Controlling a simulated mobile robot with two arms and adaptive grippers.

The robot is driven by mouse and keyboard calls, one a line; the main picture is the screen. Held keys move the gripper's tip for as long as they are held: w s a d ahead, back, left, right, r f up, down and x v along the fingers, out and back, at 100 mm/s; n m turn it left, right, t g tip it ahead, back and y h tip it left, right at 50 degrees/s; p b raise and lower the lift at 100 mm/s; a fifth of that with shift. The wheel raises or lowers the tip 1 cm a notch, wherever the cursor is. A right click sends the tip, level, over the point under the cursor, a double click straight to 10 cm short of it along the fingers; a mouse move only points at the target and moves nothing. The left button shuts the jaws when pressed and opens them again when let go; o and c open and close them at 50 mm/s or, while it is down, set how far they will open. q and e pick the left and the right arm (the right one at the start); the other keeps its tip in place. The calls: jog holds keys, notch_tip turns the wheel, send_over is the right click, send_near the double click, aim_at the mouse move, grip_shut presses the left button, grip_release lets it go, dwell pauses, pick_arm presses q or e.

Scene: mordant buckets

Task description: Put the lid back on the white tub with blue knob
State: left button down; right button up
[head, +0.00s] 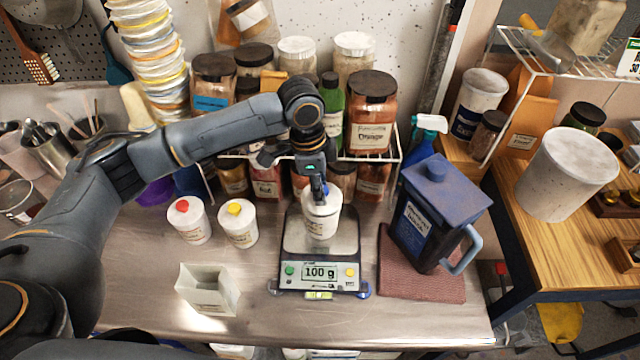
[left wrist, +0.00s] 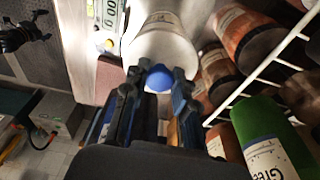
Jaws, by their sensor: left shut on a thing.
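The white tub (head: 322,220) stands upright on the scale (head: 320,255), which reads 100 g. My left gripper (head: 319,190) points down at the tub's top and is shut on the lid's blue knob. In the left wrist view, the blue knob (left wrist: 158,78) sits between the fingertips of the left gripper (left wrist: 155,88), with the white tub (left wrist: 160,42) just beyond. The lid's edge is hard to make out; I cannot tell whether it rests on the rim or is slightly above it. My right gripper is not in view.
White tubs with red (head: 188,220) and yellow (head: 238,222) knobs stand left of the scale. A blue container (head: 435,210) stands on a red mat (head: 425,285) to the right. A wire shelf (head: 385,158) with jars stands behind. An open pale box (head: 208,290) is front left.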

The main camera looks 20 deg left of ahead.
pick_arm(q)
jog(key=shift+p, duration=0.55)
dwell(0.7)
jog(key=c, duration=0.5)
grip_release()
jog(key=shift+r+p, duration=0.8)
jog(key=shift+r, duration=2.65)
